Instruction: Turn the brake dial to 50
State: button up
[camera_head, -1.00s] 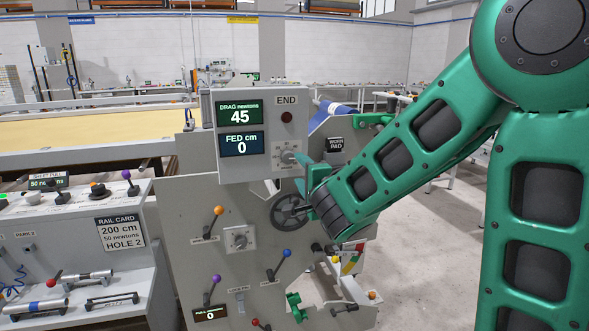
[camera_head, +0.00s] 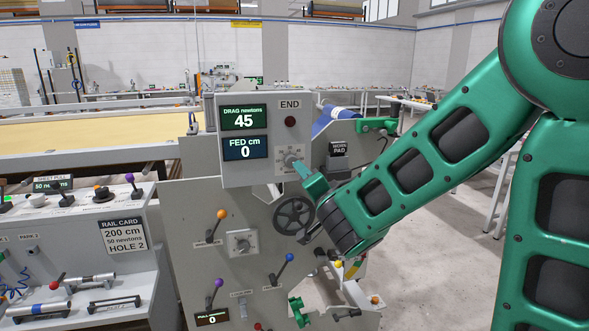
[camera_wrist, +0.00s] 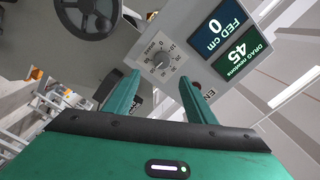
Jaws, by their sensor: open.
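A grey dial (camera_head: 290,158) with a numbered scale sits on the front of the grey display box, below the END label. In the wrist view the dial (camera_wrist: 161,61) lies just ahead of and between my fingertips, with scale marks around its knob; I cannot read its exact setting. My gripper (camera_head: 305,171) is open and empty, close to the dial's lower right. In the wrist view my gripper (camera_wrist: 159,82) has its fingers spread on either side of the dial, apparently not touching it. The drag display (camera_head: 243,118) reads 45 newtons.
The FED cm display (camera_head: 246,148) reads 0. A dark handwheel (camera_head: 293,216) is right below the dial. A second dial (camera_head: 241,242) and several coloured-knob levers sit lower on the panel. A rail card (camera_head: 122,236) at left shows 50 newtons.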

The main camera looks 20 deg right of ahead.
aim_at(293, 162)
jog(key=w+n, duration=1)
jog(key=shift+w+a+r, duration=0.2)
jog(key=shift+w, duration=0.15)
dwell(0.3)
jog(key=c, duration=1)
jog(key=shift+n, duration=0.3)
jog(key=shift+c, duration=0.2)
